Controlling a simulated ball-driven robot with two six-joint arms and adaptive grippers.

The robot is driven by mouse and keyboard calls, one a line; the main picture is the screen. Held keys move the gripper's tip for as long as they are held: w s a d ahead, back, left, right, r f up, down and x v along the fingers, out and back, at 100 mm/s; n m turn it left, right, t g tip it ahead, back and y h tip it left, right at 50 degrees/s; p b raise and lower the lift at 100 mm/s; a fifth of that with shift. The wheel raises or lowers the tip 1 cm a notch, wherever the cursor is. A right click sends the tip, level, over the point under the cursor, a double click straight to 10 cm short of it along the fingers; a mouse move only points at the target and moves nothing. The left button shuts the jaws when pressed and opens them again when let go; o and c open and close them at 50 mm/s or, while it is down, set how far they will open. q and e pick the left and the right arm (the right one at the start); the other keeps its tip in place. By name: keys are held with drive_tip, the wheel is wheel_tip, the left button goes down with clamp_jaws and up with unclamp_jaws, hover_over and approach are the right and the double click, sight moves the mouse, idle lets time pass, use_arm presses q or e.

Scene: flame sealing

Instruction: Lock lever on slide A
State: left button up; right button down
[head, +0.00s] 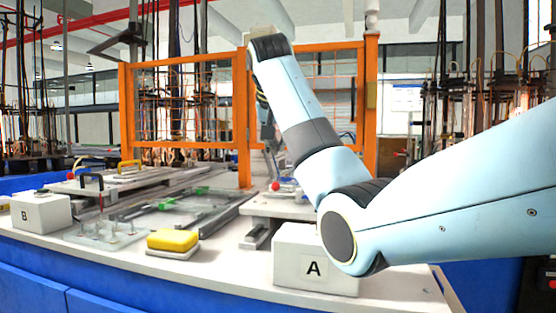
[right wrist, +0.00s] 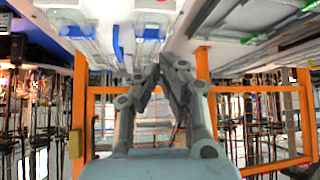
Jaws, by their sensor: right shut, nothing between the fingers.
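The white box marked A (head: 313,262) stands at the front right of the table. Behind it is a pale slide (head: 285,207), partly hidden by my right arm. A red ball knob (head: 275,186) shows at the slide's back left; I cannot tell whether the lever there is locked. My right gripper (head: 270,147) points down above and behind the knob, apart from it in the picture. In the right wrist view its fingers (right wrist: 162,68) are together and empty. Blue parts (right wrist: 148,34) on a pale fixture show beyond the fingertips. My left gripper is not in view.
An orange mesh fence (head: 243,110) stands behind the slide. A yellow block (head: 173,240) lies left of box A. A clear tray and frame (head: 160,212) fill the table's middle. Box B (head: 40,212) and another slide with a black handle (head: 92,181) are at left.

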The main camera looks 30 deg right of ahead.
drive_tip(key=x, duration=0.9)
drive_tip(key=shift+d+f, duration=0.2)
drive_tip(key=shift+f, duration=0.05)
drive_tip(key=shift+s+a+f, duration=0.15)
drive_tip(key=shift+s+a, duration=0.95)
drive_tip(key=shift+s, duration=0.15)
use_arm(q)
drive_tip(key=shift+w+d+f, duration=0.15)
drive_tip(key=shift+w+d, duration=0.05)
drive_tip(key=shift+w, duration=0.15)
use_arm(e)
drive_tip(key=shift+s+a+f, duration=0.1)
drive_tip(key=shift+s+a, duration=0.1)
drive_tip(key=shift+s, duration=0.1)
